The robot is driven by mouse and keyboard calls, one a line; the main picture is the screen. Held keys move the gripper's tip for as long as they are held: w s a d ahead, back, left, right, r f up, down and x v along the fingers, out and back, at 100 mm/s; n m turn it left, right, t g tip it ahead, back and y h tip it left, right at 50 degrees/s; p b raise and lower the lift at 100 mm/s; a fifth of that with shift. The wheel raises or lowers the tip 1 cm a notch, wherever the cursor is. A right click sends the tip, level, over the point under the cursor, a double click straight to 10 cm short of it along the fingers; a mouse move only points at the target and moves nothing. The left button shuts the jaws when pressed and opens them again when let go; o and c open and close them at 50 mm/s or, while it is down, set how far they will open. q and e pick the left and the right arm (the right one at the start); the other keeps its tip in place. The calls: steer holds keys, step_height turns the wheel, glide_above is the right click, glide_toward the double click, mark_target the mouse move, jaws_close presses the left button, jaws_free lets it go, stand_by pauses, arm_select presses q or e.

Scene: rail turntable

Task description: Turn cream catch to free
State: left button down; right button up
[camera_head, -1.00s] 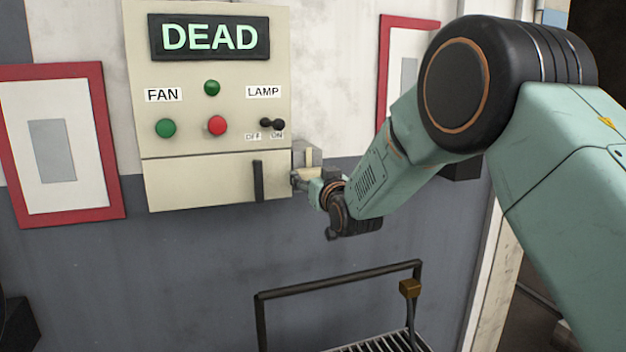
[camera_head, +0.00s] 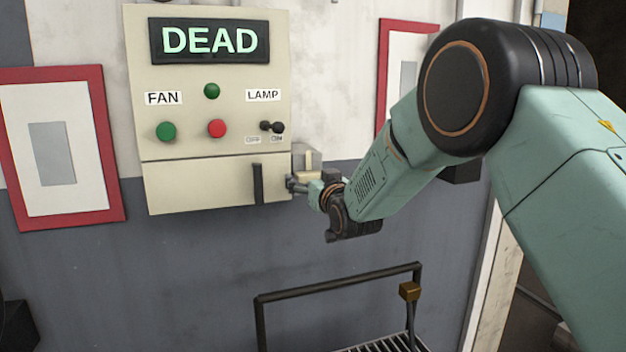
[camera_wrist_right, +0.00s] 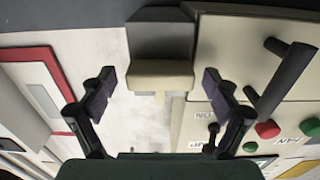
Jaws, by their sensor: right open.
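The cream catch (camera_head: 313,159) is at the right side of the beige control box (camera_head: 215,179), partly hidden by my right gripper. In the right wrist view, the catch (camera_wrist_right: 160,75) is a cream block in front of a grey block (camera_wrist_right: 160,38), with a small tab at its lower edge. My right gripper (camera_head: 296,184) is beside the box's lower right edge. In the wrist view, its dark fingers (camera_wrist_right: 158,92) are spread wide, one on each side of the catch, with a visible gap to each side. My left gripper is not in view.
The box has a lit DEAD sign (camera_head: 210,39), green and red buttons, a LAMP switch (camera_head: 272,127) and a dark vertical handle (camera_head: 258,184) near the gripper. Red-framed panels (camera_head: 52,148) flank it. A dark rail (camera_head: 340,281) stands below.

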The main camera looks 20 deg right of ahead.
steer(key=s, duration=1.2)
steer(key=shift+d, duration=0.2)
steer(key=shift+w, duration=0.1)
steer(key=shift+w+a, duration=0.15)
steer(key=shift+w, duration=2.85)
steer(key=shift+w+a, duration=0.1)
steer(key=shift+w, duration=2.85)
steer(key=shift+s, duration=0.2)
